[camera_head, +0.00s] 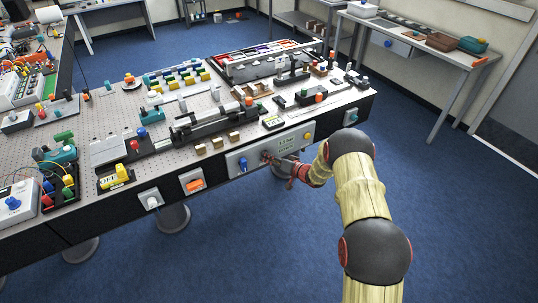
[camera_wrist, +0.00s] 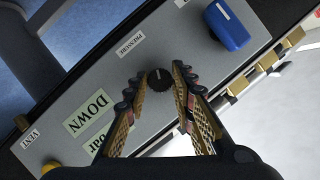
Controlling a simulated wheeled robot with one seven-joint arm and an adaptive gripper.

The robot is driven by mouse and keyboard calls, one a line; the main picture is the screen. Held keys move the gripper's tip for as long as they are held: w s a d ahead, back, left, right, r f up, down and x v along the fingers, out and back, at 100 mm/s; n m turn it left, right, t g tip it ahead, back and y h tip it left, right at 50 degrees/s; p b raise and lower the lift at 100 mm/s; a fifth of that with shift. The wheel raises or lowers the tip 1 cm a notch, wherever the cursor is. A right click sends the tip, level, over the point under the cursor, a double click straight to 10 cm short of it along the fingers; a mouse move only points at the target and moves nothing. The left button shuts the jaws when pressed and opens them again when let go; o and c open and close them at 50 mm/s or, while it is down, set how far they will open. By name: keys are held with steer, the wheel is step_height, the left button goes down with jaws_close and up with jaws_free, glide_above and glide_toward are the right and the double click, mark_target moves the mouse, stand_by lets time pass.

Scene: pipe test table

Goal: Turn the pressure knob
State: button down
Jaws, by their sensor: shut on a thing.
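The pressure knob (camera_wrist: 160,80) is small, round and black with a pale line on it. It sits on a grey panel (camera_wrist: 140,62) below a PRESSURE label (camera_wrist: 131,44) in the wrist view. My gripper (camera_wrist: 156,78) has a finger on each side of the knob and is shut on it. In the head view my gripper (camera_head: 272,160) is at the front face of the table, against the panel (camera_head: 233,163), and the knob is hidden behind it.
A blue knob (camera_wrist: 227,26) is beside the pressure knob; it also shows in the head view (camera_head: 243,163). A DOWN sign (camera_wrist: 87,112) and a yellow button (camera_wrist: 50,167) are on the other side. The bench top (camera_head: 120,105) is crowded; the floor in front is clear.

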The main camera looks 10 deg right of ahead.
steer(key=m+y, duration=0.2)
steer(key=m, duration=0.1)
steer(key=shift+d+f+m, duration=0.1)
steer(key=shift+d+m, duration=0.05)
steer(key=shift+m, duration=0.15)
steer(key=shift+t, duration=0.3)
stand_by(0.4)
steer(key=c, duration=1.5)
jaws_free()
steer(key=v, duration=1.2)
steer(key=shift+w+d+f, duration=0.1)
steer(key=shift+w+d, duration=0.05)
